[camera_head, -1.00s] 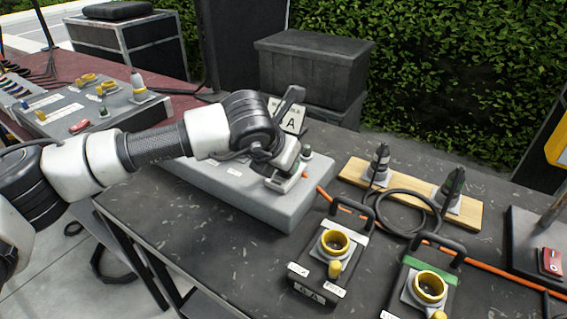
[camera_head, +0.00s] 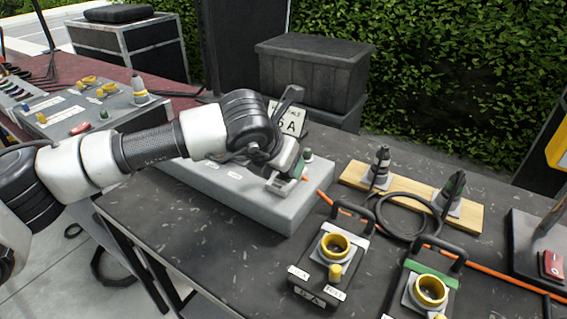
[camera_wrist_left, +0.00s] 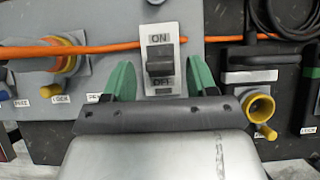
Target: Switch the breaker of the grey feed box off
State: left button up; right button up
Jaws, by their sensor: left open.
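The grey feed box (camera_head: 240,200) lies on the dark table in the head view, partly hidden under my left arm. Its breaker (camera_wrist_left: 160,66) shows in the left wrist view as a dark rocker on a pale plate, with ON printed above and OFF below. I cannot tell for sure which way the rocker is set. My left gripper (camera_wrist_left: 162,80) is open, its green fingertips on either side of the breaker plate, with nothing held. In the head view the left gripper (camera_head: 285,177) hangs over the right end of the box and hides the breaker. My right gripper is not in view.
An orange cable (camera_wrist_left: 105,50) runs past the breaker. A yellow-ringed connector (camera_wrist_left: 64,60) is left of it. Two dark boxes with yellow sockets (camera_head: 335,245) stand to the right, before a wooden board with plugs (camera_head: 460,212). A red switch (camera_head: 551,264) is at far right.

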pick_arm(q)
jog(key=v, duration=1)
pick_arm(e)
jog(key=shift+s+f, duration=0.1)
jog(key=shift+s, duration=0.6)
pick_arm(q)
jog(key=shift+f, duration=0.1)
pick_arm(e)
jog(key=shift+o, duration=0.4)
